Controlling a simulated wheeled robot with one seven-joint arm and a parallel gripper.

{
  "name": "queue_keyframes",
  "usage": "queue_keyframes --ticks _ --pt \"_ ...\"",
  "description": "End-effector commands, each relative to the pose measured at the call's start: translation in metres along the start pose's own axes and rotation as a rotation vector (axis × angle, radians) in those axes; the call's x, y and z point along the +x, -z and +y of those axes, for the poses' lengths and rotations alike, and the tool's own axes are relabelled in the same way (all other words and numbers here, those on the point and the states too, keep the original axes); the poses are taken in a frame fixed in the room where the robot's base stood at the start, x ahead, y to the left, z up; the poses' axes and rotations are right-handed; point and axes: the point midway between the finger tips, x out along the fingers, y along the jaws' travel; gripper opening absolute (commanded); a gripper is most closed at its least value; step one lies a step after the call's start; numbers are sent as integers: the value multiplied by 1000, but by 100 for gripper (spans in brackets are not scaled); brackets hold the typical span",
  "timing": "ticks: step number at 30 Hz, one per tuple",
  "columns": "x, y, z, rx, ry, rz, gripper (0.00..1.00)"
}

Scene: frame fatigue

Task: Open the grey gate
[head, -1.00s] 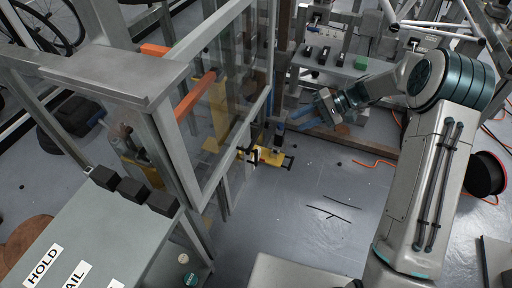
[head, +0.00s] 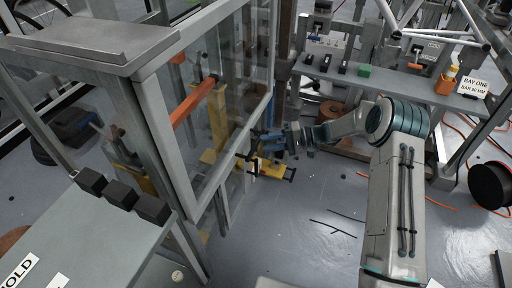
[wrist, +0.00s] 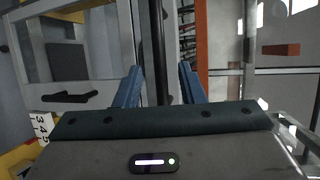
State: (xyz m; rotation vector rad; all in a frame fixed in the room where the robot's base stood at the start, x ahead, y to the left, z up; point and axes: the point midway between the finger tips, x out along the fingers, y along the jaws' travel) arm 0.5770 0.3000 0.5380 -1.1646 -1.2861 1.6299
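The grey gate (head: 212,190) is a tall metal frame with clear panels, left of my arm in the head view, and it looks closed. A black handle (head: 246,157) sits low by its right edge. My gripper (head: 258,140) is close to that edge, just above and right of the handle. In the wrist view my gripper's two blue fingers (wrist: 158,86) are apart. A dark upright bar (wrist: 159,45) shows between them; I cannot tell whether they touch it. A black handle-like part (wrist: 70,97) is left of the fingers.
A grey table (head: 95,235) with black blocks (head: 120,195) stands front left. A yellow fixture (head: 275,172) is on the floor below my gripper. A black reel (head: 489,186) lies right.

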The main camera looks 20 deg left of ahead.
Motion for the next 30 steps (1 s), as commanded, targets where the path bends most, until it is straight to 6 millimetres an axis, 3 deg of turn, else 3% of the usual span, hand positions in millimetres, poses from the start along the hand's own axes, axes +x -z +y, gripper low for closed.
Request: queue_keyframes --ticks 3,9,20,24,30 --pt "23 0 2 0 0 -2 36" --pt "45 0 1 1 0 -1 36" --pt "50 0 0 1 0 1 36" --pt "50 0 0 1 0 0 3" --pt "50 0 -1 1 0 0 0"
